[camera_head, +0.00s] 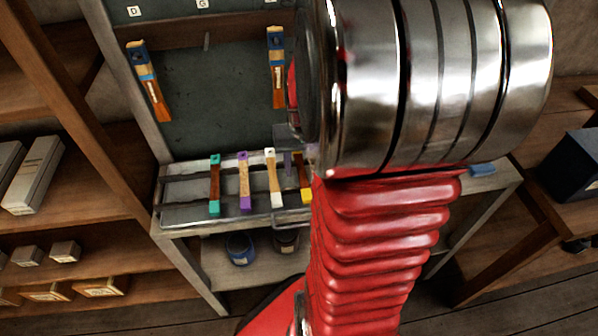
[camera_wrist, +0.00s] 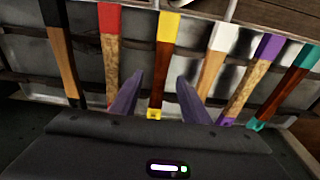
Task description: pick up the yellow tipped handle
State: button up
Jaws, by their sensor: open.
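The yellow tipped handle (camera_wrist: 163,65) has a yellow top, a dark reddish-brown shaft and a yellow lower end. It lies in the row on the rack, near the middle of the wrist view. My gripper (camera_wrist: 160,76) is open, with one purple-grey finger on each side of this handle and visible gaps between. Nothing is held. In the head view the yellow tipped handle (camera_head: 304,183) shows only in part, beside my red arm, which hides the right end of the row.
White (camera_wrist: 212,66), purple (camera_wrist: 245,88) and teal (camera_wrist: 283,97) tipped handles lie to the right in the wrist view. Red (camera_wrist: 111,55) and black (camera_wrist: 62,55) tipped ones lie to the left. In the head view, the metal rack (camera_head: 183,217) stands below a dark board (camera_head: 210,100) with hanging brushes.

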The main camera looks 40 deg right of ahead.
aim_at(301, 171)
jog(key=shift+c, duration=0.4)
grip_shut()
notch_tip(301, 171, up, 10)
dwell(0.8)
dwell(0.5)
